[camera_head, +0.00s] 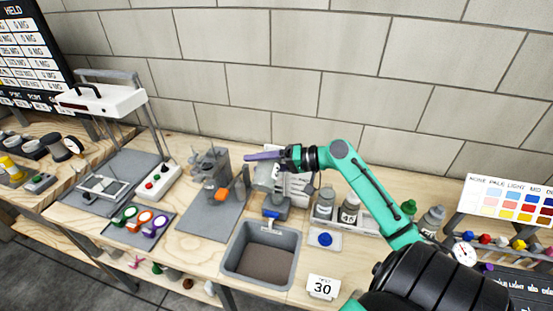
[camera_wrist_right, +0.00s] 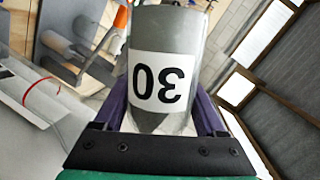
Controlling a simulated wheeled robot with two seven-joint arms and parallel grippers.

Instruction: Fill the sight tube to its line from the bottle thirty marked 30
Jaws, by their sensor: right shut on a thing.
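My right gripper (camera_head: 268,157) has purple fingers and reaches in from the right above the bench. It is shut on a grey bottle (camera_wrist_right: 172,30) with a white label marked 30, which reads upside down in the right wrist view. In the head view a grey body (camera_head: 265,175) shows just below the fingers, probably this bottle. A blue fitting (camera_head: 272,212) stands below it, at the back of a grey basin (camera_head: 228,262). I cannot clearly make out the sight tube or its line. A pale piece with a thin red curve (camera_wrist_right: 42,92) shows at left in the wrist view. My left gripper is not in view.
A card (camera_head: 323,287) reads 30. A grey fixture with an orange part (camera_head: 222,194) stands left. A brick wall (camera_head: 330,90) closes the back.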

